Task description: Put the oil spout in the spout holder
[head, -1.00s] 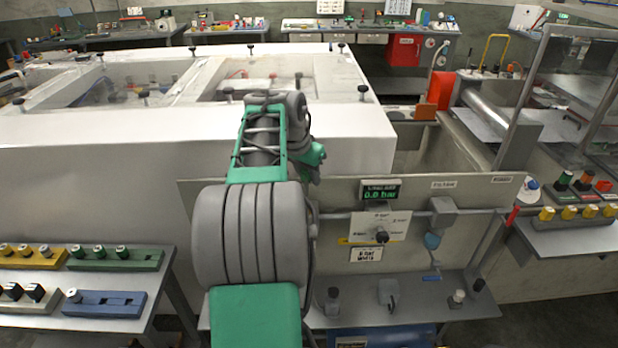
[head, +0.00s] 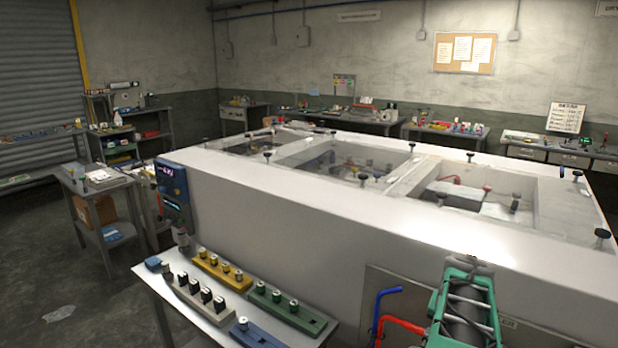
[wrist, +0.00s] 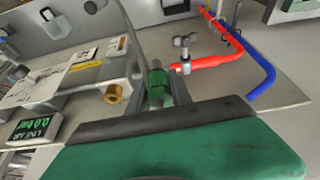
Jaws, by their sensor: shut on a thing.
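In the wrist view my gripper (wrist: 158,104) is shut, and its green and dark grey body fills the bottom of the picture. Just beyond its edge is a piece with a green collar and a thin grey bent tube (wrist: 158,84). It looks like the oil spout held in the jaws, but the fingertips are hardly visible. A red pipe with a small tap handle (wrist: 186,60) appears right beside it. In the head view only my green and grey arm shows at the lower right; the gripper is out of sight. I cannot make out the spout holder in either view.
A panel with a brass fitting (wrist: 116,93) and a pressure display (wrist: 34,128) lies left in the wrist view. A blue pipe (wrist: 258,68) bends at right. A bench with coloured racks (head: 286,312) stands before the large white enclosure (head: 330,215). Floor at left is open.

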